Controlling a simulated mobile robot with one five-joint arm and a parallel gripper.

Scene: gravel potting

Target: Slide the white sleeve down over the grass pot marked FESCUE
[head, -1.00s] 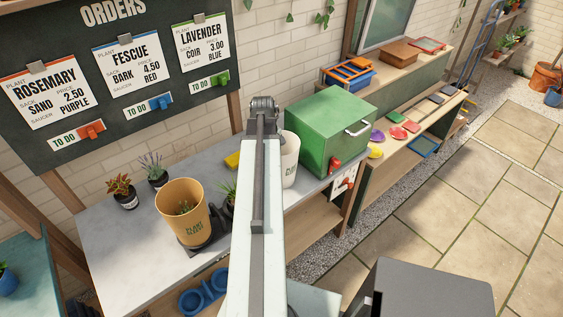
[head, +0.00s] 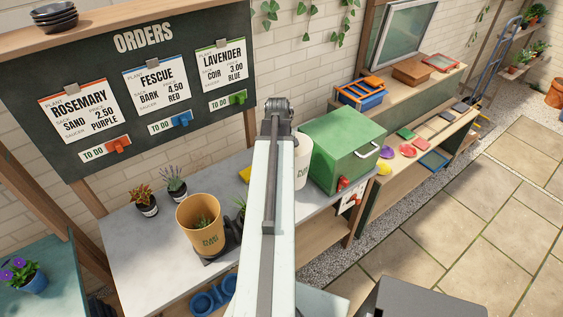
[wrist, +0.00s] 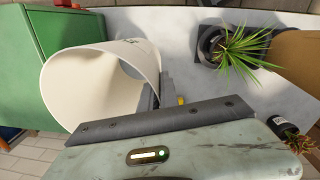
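The white sleeve (head: 303,163) is beside the green box, partly hidden by my arm. It fills the left of the wrist view (wrist: 75,90), tilted with its open end toward the camera. My gripper (wrist: 157,92) has one finger inside the sleeve's wall and one outside, and looks shut on it. A spiky grass plant (wrist: 240,45) stands apart to the right in the wrist view. It shows in the head view (head: 240,203) as a sliver beside my arm. No FESCUE mark is readable on its pot.
A tan printed container (head: 198,232) with a plant inside stands on the grey bench (head: 150,270). Two small dark pots (head: 146,206) stand behind it. The green box (head: 345,148) borders the sleeve on the right.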

